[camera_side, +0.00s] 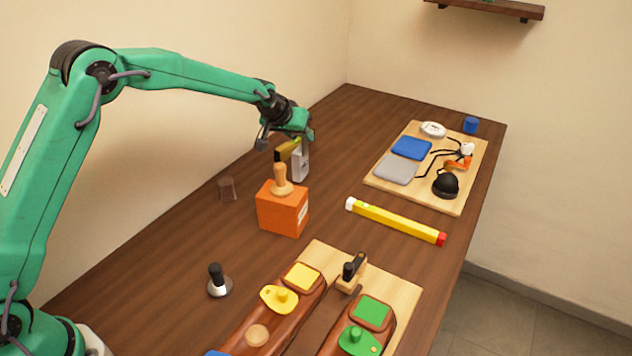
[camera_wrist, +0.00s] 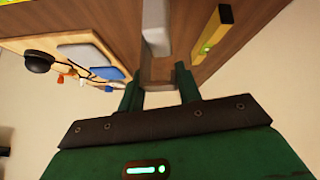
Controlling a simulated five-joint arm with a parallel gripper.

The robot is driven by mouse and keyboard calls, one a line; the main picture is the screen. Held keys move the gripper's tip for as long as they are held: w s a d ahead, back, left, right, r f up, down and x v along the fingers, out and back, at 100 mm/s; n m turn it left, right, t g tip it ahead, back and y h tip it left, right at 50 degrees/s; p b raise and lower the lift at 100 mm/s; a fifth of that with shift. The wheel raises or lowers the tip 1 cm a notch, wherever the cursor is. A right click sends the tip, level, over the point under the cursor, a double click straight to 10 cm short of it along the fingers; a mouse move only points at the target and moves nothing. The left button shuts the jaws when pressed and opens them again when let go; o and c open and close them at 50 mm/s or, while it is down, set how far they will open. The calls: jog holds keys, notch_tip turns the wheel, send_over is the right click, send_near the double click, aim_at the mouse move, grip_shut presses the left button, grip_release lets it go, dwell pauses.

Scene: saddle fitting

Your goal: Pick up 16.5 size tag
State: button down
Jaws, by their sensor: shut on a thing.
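My gripper (camera_side: 304,135) is above the table, behind the orange box. It is shut on a light grey, upright piece (camera_side: 300,164), which I take to be the size tag; no number on it is readable. In the wrist view my two fingers (camera_wrist: 158,85) stand at either side of a brownish-grey end face, with the pale grey body (camera_wrist: 156,28) beyond. A yellow piece with a dark end (camera_side: 287,149) shows just left of the grey piece; in the wrist view a yellow bar with a green spot (camera_wrist: 217,32) is outside the fingers. Whether the grey piece touches the table is unclear.
An orange box (camera_side: 283,210) with a wooden-handled tool (camera_side: 282,180) stands close in front. A yellow bar (camera_side: 397,221) and a board with pads (camera_side: 375,183) lie right. Saddle-shaped pieces (camera_side: 300,290) are in front.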

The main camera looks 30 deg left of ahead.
notch_tip(320, 180, up, 8)
jog(key=shift+r, duration=0.25)
dwell(0.6)
